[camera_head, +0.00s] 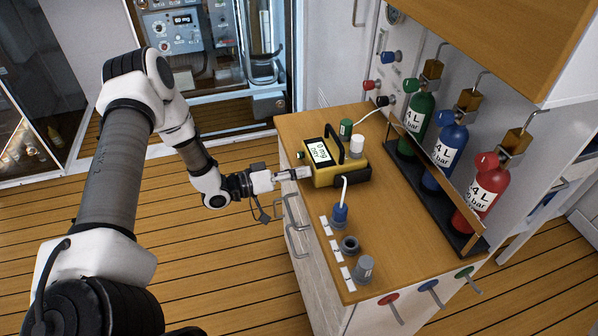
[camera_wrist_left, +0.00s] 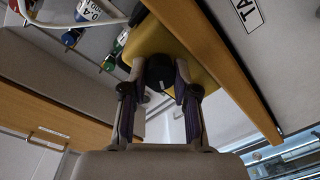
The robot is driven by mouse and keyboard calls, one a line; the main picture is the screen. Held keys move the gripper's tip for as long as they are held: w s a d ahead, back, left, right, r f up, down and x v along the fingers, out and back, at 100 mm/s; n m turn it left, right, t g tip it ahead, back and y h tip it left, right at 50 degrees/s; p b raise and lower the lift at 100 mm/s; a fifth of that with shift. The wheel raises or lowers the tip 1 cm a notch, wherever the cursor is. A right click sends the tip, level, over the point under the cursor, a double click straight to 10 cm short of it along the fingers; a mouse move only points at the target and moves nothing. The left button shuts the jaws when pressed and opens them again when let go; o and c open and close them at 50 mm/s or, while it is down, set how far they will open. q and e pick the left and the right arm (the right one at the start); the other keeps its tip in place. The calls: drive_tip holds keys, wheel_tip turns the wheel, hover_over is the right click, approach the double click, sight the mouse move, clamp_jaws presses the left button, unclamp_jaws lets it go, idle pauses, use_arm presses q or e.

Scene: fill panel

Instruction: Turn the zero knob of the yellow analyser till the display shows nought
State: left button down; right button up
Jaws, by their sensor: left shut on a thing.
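The yellow analyser (camera_head: 352,172) stands on the wooden top of the cabinet, with a black carrying handle. Its lit display (camera_head: 319,152) appears to read "0 mg", with a smaller line below that I cannot read surely. My left gripper (camera_head: 300,173) reaches in from the left to the analyser's near left side. In the left wrist view its two fingers are shut on a round black knob with a pale mark (camera_wrist_left: 160,75), in front of the yellow body (camera_wrist_left: 187,42). In the head view the fingers hide the knob. My right gripper is not in view.
Green, blue (camera_head: 444,155) and red gas bottles stand in a rack at the right. A blue-capped fitting (camera_head: 340,213), a dark socket (camera_head: 349,245) and a grey fitting (camera_head: 363,268) line the near left edge. The cabinet top (camera_head: 405,235) is bare between them.

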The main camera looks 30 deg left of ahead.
use_arm(q)
drive_tip(key=shift+n, duration=0.5)
drive_tip(key=c, duration=0.9)
unclamp_jaws()
drive_tip(key=shift+o, duration=0.2)
drive_tip(key=shift+a, duration=0.1)
drive_tip(key=v, duration=1.2)
drive_tip(key=shift+f, duration=0.1)
